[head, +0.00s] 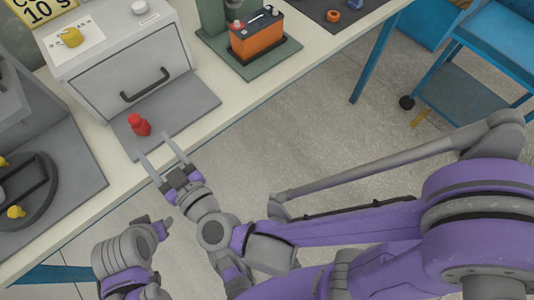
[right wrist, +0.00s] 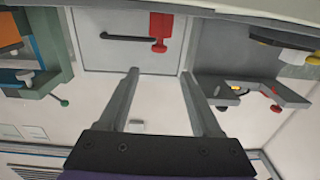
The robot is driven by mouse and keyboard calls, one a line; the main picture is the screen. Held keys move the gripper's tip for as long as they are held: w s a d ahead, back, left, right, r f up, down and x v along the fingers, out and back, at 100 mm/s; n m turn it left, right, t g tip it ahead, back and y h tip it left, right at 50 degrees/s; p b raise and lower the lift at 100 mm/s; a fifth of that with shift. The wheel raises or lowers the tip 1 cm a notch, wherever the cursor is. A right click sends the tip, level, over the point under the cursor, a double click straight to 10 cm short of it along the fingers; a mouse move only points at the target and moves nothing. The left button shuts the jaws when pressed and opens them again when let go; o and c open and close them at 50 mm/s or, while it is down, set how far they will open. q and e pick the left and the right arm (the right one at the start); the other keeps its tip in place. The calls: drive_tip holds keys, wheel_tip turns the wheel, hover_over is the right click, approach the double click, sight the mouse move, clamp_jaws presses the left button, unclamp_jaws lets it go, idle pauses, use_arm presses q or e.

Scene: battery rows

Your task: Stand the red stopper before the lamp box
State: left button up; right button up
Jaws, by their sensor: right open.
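The red stopper (head: 140,126) stands upright on the grey mat in front of a grey box (head: 135,80) with a black handle, which I take to be the lamp box. The stopper also shows upside down in the right wrist view (right wrist: 159,26), beyond my fingertips. My right gripper (head: 155,148) is open and empty, its fingers pointing at the stopper from the bench's front edge, apart from it. It shows open in the wrist view too (right wrist: 158,74). My left gripper (head: 160,229) is low at the left, off the bench; its jaws are unclear.
A yellow knob (head: 71,37) and a white knob (head: 139,7) sit on the box top. An orange battery (head: 257,40) stands on a green base to the right. The mat right of the stopper is clear.

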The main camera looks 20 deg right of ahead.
drive_tip(key=s+d+f+m+g+h, duration=0.1)
drive_tip(key=s+d+f+g+h, duration=0.1)
drive_tip(key=d, duration=0.7)
drive_tip(key=s+d+f+m+g+h, duration=0.1)
drive_tip(key=s+d+f+g, duration=0.4)
drive_tip(key=d, duration=0.4)
drive_tip(key=s+d+f+m+g+h, duration=0.1)
drive_tip(key=s+d+f+g, duration=0.3)
drive_tip(key=d, duration=0.5)
wheel_tip(320, 180, down, 2)
drive_tip(key=shift+s+d+f+m+g+h, duration=0.2)
drive_tip(key=shift+m+g+h, duration=0.1)
drive_tip(key=shift+g+h, duration=0.5)
